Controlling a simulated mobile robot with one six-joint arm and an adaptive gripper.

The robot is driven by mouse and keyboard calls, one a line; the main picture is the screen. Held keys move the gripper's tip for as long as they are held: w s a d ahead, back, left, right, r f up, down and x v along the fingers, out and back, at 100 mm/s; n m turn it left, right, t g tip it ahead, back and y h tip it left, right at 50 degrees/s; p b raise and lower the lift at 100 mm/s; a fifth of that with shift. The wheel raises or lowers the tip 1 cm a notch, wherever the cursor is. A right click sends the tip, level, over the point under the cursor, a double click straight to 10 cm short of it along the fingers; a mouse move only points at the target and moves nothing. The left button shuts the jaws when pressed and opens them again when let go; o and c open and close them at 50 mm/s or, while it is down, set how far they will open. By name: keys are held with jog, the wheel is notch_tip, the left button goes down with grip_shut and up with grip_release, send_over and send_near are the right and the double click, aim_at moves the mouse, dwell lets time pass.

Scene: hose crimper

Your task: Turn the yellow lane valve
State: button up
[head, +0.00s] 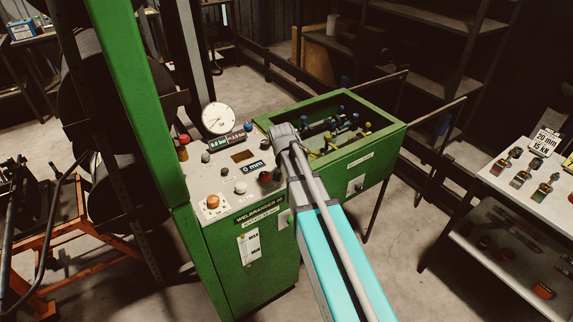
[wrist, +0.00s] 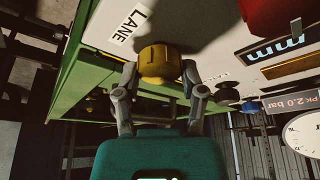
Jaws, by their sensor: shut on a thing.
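The yellow lane valve (wrist: 158,62) is a round ribbed knob on the pale panel (wrist: 215,50), beside a white label reading LANE (wrist: 131,24). In the wrist view my gripper (wrist: 160,74) has one finger on each side of the knob and is shut on it. The line on the knob's face points roughly across the knob's upper middle, but its exact turn is hard to read. In the head view my arm covers the panel's right edge, and the valve and fingers are hidden behind it.
The green crimper cabinet (head: 258,268) carries a dial gauge (head: 218,118), a 0 mm display (head: 253,168) and an orange-red button (head: 213,202). A green open bin (head: 378,140) stands close at the right. A red knob (wrist: 272,14) sits near my gripper.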

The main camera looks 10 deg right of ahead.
dwell(0.4)
jog(key=o, duration=1.1)
jog(key=shift+o, duration=0.2)
jog(key=shift+n, duration=0.3)
